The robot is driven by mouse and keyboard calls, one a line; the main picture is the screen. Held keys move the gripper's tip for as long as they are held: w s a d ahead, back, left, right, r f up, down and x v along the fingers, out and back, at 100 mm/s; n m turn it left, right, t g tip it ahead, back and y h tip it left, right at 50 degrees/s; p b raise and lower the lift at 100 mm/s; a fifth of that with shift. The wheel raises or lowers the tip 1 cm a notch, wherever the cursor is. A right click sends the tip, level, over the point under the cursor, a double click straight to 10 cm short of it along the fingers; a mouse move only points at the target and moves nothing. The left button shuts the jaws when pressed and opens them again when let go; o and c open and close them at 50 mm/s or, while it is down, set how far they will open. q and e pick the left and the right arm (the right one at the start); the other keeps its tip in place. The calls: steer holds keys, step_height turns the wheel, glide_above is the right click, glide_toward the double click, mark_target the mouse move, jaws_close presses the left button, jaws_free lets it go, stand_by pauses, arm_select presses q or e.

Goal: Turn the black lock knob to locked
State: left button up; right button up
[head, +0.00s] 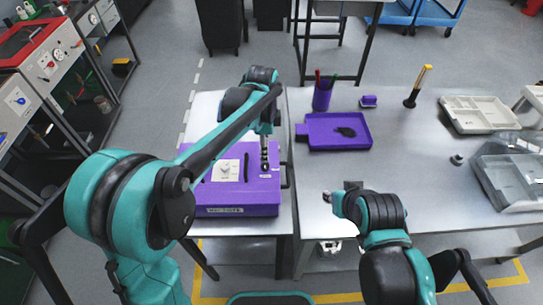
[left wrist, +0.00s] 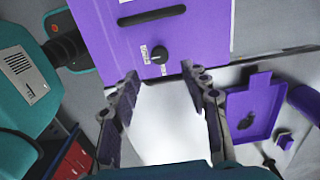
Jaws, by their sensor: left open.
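The black lock knob (left wrist: 159,54) is on the face of a purple box (left wrist: 205,40), with small white labels beside and below it. Its pointer direction is too small to tell. The purple box (head: 236,210) lies on the left table in the head view. My left gripper (left wrist: 160,76) is open and empty, its fingers apart, with the knob beyond the fingertips and roughly centred between them. In the head view my left gripper (head: 265,150) is over the box's right part and partly covers the knob area. My right gripper (head: 327,197) is over the right table's front edge; its jaws are unclear.
The box also bears a white dial panel (head: 226,170) and a black slot-like bar (head: 247,167). A purple tray (head: 355,143), a purple cup (head: 322,98) and a screwdriver (head: 416,87) stand on the right table. Bins (head: 482,113) are farther right.

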mark_target(265, 165)
arm_select(q)
step_height(265, 165, down, 8)
steer(key=shift+r+b, duration=0.1)
steer(key=shift+b, duration=0.9)
steer(key=shift+c, duration=0.3)
jaws_close()
